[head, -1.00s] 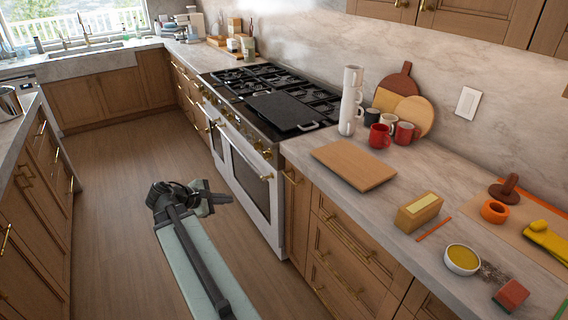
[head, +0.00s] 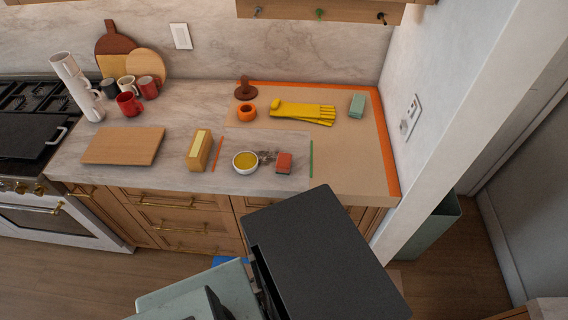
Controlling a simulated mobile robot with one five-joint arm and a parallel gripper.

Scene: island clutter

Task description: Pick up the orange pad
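The orange pad (head: 284,161) is a small red-orange block with a grey lower side. It lies on the counter, near the front edge, right of a white bowl of yellow stuff (head: 245,161). A dark smudge of grit lies between them. Part of my arm shows at the bottom of the head view, below and in front of the counter. I cannot make out my gripper's fingers. Nothing is seen touching the pad.
A yellow-and-tan block (head: 199,149), cutting board (head: 123,146) and mugs stand left. A large dark panel, possibly mine, covers the lower middle. A wall bounds the counter's right.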

